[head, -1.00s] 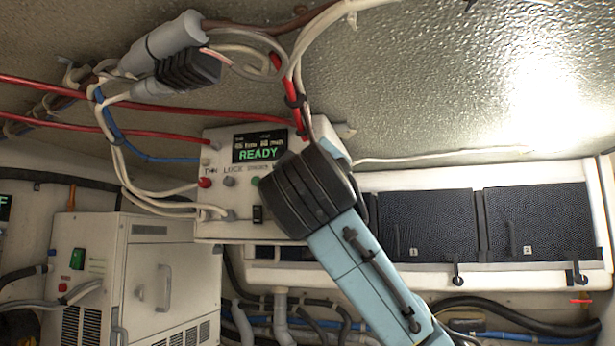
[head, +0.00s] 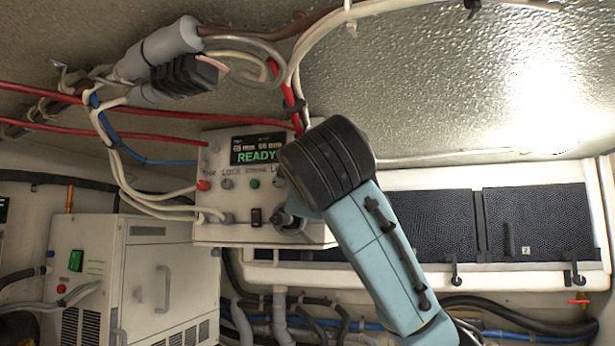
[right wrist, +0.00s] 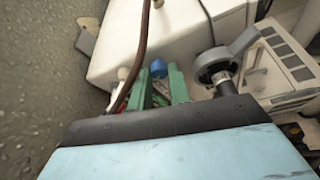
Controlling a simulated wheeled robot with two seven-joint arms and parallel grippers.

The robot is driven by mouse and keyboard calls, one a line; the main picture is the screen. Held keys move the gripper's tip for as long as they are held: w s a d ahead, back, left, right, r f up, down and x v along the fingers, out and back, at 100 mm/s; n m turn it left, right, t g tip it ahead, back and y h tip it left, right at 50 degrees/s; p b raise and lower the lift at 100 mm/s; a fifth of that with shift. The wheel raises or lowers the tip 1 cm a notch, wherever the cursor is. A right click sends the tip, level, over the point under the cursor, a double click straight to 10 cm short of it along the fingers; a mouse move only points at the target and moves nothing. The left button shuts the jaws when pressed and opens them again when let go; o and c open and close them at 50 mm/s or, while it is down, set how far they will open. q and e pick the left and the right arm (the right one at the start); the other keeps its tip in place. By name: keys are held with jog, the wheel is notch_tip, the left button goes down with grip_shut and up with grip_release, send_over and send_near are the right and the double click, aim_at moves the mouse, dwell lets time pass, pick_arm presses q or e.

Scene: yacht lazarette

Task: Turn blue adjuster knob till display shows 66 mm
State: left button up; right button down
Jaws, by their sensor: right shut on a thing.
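The blue adjuster knob (right wrist: 159,69) shows in the right wrist view on the pale control box, between the green fingertips of my right gripper (right wrist: 158,74). The gripper is shut on it. In the head view the knob and fingers are hidden behind my wrist. The display (head: 258,149) on the control box (head: 212,230) shows READY in green, with small readings above it that are too fine to read surely. My left gripper is in neither view.
A grey lever (head: 290,217) on a dark shaft is close beside my right wrist; it also shows in the right wrist view (right wrist: 226,62). Red cables (head: 120,133) and white cables hang around the box. A white cabinet (head: 150,285) stands lower left.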

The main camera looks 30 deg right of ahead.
dwell(0.4)
jog(key=c, duration=1.3)
grip_release()
jog(key=shift+a, duration=0.1)
